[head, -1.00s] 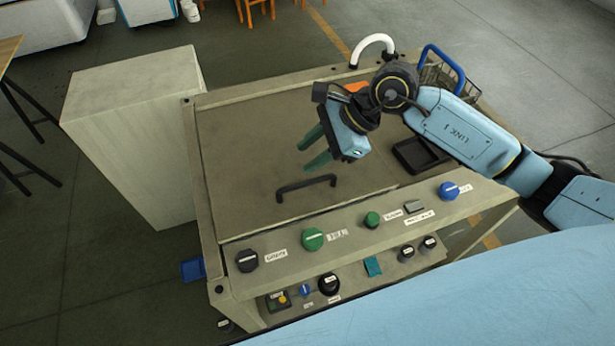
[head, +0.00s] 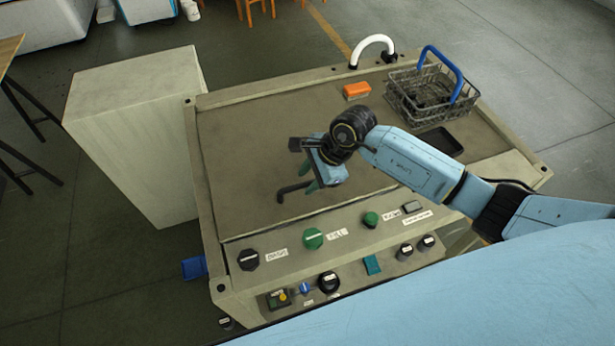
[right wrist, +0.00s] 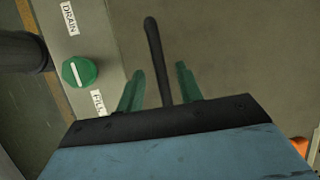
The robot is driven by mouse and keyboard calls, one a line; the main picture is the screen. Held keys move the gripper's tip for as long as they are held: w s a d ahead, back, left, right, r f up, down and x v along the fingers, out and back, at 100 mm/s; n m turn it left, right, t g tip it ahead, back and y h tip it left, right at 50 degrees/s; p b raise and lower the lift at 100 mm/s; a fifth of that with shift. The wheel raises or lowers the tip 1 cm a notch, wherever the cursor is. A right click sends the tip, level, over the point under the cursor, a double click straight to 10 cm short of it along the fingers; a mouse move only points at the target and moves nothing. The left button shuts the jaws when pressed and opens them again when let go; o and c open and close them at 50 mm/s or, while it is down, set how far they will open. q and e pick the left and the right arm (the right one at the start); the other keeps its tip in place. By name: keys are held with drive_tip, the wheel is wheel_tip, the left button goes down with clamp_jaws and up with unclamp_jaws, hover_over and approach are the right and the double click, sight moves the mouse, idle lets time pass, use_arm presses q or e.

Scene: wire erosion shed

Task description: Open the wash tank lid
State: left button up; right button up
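The wash tank lid (head: 245,140) is a flat brown panel lying level in the tank's pale frame; it looks closed. Its dark bar handle (head: 282,195) stands near the lid's front edge, partly hidden by my right gripper. My right gripper (head: 311,185) points down at the handle. In the right wrist view its two green fingers (right wrist: 160,85) are apart, and the handle bar (right wrist: 153,45) runs between them with gaps on both sides. My left gripper is not in view.
A wire basket with a blue handle (head: 422,98), an orange block (head: 357,90) and a black tray (head: 440,141) sit on the tank top. A front panel carries a green knob (head: 313,239), also in the right wrist view (right wrist: 80,71). A pale cabinet (head: 135,125) stands left.

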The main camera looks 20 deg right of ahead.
drive_tip(key=shift+a+f, duration=0.15)
drive_tip(key=shift+f, duration=0.25)
drive_tip(key=shift+c, duration=0.2)
drive_tip(key=shift+w, duration=0.1)
clamp_jaws()
drive_tip(key=shift+r, duration=0.1)
drive_tip(key=w+r+g, duration=0.1)
drive_tip(key=w+r, duration=0.2)
drive_tip(key=r, duration=0.4)
drive_tip(key=w+r+b, duration=0.1)
drive_tip(key=w+r, duration=0.3)
drive_tip(key=r, duration=0.3)
drive_tip(key=w+r+g, duration=0.1)
drive_tip(key=w+r, duration=0.3)
drive_tip(key=r, duration=0.3)
drive_tip(key=shift+r+m+g, duration=0.3)
drive_tip(key=shift+r, duration=0.05)
drive_tip(key=shift+w, duration=0.1)
